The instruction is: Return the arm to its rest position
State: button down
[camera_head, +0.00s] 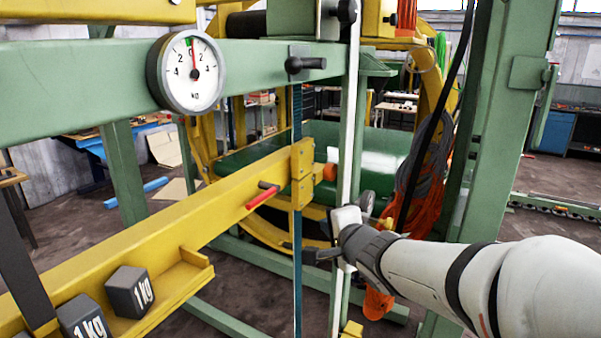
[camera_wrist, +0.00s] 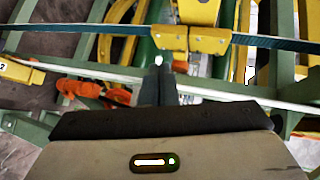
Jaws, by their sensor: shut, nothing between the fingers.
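My arm (camera_head: 430,272) reaches in from the lower right in the head view, stretched out toward the green and yellow machine. My gripper (camera_head: 312,254) is at its far end, close to the thin vertical blue-grey strip (camera_head: 297,275) and below the yellow block (camera_head: 302,172) on the beam. In the wrist view, the dark fingers (camera_wrist: 158,72) are together with nothing held between them. They point toward the yellow block (camera_wrist: 190,38) and the strip; whether they touch either I cannot tell.
A yellow beam (camera_head: 150,237) crosses the left side, with 1 kg weights (camera_head: 128,291) on its shelf and a red handle (camera_head: 262,196). A dial gauge (camera_head: 188,71) hangs on the green crossbar (camera_head: 85,72). A green post (camera_head: 505,130) stands close above my arm.

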jog(key=s+d+f+n+g+h+b, duration=0.2)
jog(key=s+d+f+n+g+h, duration=0.25)
jog(key=s+d+f, duration=0.35)
jog(key=s+f+n+g, duration=0.2)
jog(key=s+n, duration=0.2)
jog(key=s, duration=0.3)
jog(key=s+d+f+n+g, duration=0.1)
jog(key=s+f+n+g, duration=0.2)
jog(key=s+n, duration=0.2)
jog(key=s, duration=0.2)
jog(key=shift+s+g+b, duration=0.35)
jog(key=shift+s+b, duration=0.05)
jog(key=shift+f, duration=0.1)
